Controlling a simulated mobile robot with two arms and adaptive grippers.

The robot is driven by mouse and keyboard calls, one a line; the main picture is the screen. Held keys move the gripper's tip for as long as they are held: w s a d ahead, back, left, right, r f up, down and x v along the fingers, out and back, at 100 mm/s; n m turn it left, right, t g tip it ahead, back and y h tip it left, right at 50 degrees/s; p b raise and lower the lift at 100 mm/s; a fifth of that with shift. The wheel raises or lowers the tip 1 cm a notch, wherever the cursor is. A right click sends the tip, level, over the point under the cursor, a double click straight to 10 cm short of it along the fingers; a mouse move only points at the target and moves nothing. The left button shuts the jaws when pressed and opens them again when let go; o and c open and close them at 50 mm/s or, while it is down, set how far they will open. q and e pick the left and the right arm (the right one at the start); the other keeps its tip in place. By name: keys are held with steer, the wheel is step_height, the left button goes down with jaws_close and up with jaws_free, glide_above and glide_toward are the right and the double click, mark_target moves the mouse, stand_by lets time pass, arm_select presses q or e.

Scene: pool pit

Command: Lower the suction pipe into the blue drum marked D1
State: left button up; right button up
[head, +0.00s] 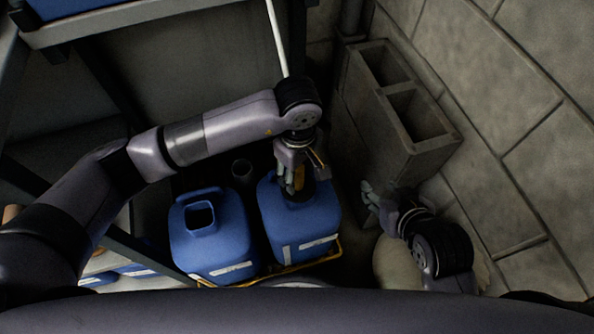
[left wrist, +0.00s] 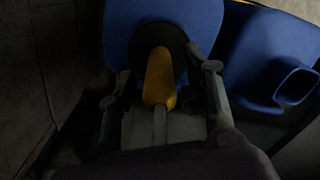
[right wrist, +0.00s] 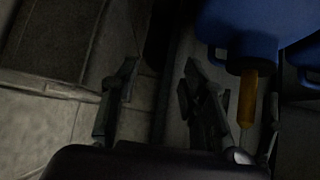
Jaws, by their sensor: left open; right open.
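Two blue drums stand side by side, the right drum (head: 305,228) and the left drum (head: 215,255); I cannot read D1 on either label. In the left wrist view, a yellow piece with a grey stem (left wrist: 160,78) stands at the dark round opening of one drum (left wrist: 195,18). It may be part of the suction pipe. My left gripper (head: 300,180) is open over the right drum's opening, its fingers on either side of the yellow piece. The yellow piece also shows in the right wrist view (right wrist: 247,98). My right gripper (head: 371,201) is open and empty, right of that drum.
A hollow concrete block (head: 418,148) stands by the block wall (head: 510,90) at right. The left drum has an open square mouth. A yellow-edged tray (head: 300,265) lies under the drums. A thin white pipe (head: 275,35) runs down from the top. Shelf rails stand at left.

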arm_select(q)
steer(key=shift+f, duration=0.3)
arm_select(e)
steer(key=shift+w+a+r+t, duration=0.25)
steer(key=shift+w+r+t, duration=0.2)
steer(key=shift+w, duration=0.2)
arm_select(q)
jaws_close()
